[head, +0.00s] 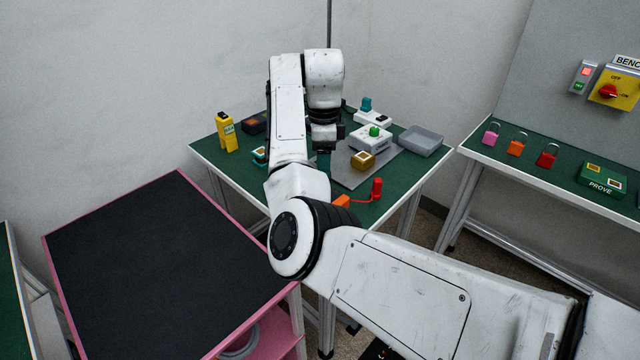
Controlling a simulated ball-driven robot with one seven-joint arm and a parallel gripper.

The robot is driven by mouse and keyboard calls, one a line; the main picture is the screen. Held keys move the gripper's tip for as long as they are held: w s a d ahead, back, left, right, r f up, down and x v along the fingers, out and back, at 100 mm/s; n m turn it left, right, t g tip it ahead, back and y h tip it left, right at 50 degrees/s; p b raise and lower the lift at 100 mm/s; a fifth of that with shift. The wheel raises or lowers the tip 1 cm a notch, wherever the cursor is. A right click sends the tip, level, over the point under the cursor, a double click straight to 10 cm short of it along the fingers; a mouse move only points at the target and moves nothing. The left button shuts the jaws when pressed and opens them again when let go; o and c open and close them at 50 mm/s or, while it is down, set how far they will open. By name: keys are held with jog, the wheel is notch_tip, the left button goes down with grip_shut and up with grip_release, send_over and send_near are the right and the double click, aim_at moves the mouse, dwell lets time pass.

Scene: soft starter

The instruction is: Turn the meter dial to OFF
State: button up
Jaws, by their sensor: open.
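The yellow meter (226,132) stands upright at the left end of the green-topped table, with a small pale display on its front. Its dial is too small to read. My arm reaches over the table, and my gripper (324,156) points down near the table's middle, to the right of the meter and well apart from it. The gripper is open; its fingertips are partly hidden by my arm, and I see nothing held in it.
The green table (208,147) holds a dark box (254,123), a white unit with a green button (371,139), a grey tray (421,141) and a red part (377,187). A pink-framed cart (150,260) is clear at front left. A bench with padlocks (515,147) stands right.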

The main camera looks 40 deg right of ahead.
notch_tip(320, 180, down, 8)
jog(key=shift+f+p, duration=0.2)
jog(key=shift+p, duration=0.1)
jog(key=shift+c, duration=0.2)
jog(key=c, duration=1)
